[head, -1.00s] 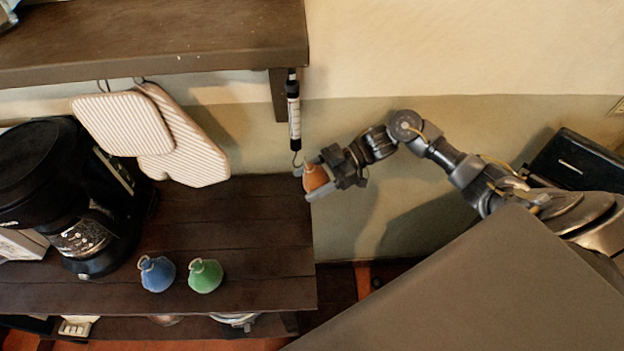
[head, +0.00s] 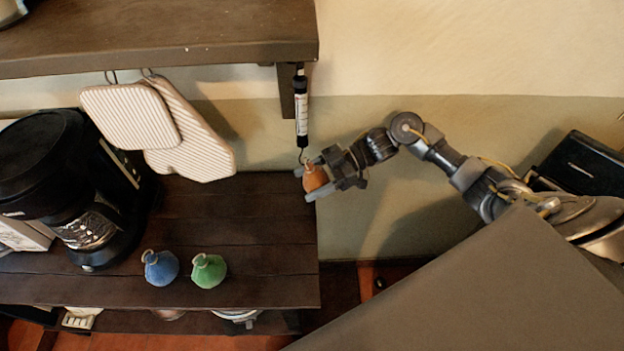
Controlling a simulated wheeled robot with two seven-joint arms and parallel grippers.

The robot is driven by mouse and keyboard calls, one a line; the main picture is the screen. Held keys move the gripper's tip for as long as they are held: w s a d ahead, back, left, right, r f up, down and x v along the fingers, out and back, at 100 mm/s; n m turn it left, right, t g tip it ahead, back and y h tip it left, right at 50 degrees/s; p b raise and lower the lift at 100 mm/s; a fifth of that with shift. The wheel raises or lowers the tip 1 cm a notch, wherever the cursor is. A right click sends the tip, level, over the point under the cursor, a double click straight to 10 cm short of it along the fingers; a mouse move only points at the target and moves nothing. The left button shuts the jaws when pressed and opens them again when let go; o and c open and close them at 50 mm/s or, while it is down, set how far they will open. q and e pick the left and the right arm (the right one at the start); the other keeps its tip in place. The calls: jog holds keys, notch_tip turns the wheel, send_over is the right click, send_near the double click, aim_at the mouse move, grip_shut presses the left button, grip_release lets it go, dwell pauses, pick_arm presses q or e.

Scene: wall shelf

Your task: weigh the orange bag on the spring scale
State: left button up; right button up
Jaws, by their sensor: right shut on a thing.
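The orange bag (head: 315,178) is between the fingers of my right gripper (head: 308,183), which is shut on it. The spring scale (head: 301,112) hangs upright under the wall shelf, a black and white tube with a hook (head: 302,157) at its lower end. The bag is right below the hook. I cannot tell whether the hook goes through the bag's loop, as that spot is small and partly hidden by the gripper. My left gripper is not in view.
A blue bag (head: 161,268) and a green bag (head: 209,271) stand on the dark wooden counter (head: 250,230). A black coffee maker (head: 60,175) stands at left. Striped pot holders (head: 130,117) hang under the shelf (head: 160,35). The counter's right part is clear.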

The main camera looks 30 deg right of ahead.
dwell(0.3)
jog(key=shift+a+f+b, duration=0.15)
jog(key=shift+f+b, duration=0.15)
jog(key=shift+f, duration=0.2)
dwell(0.4)
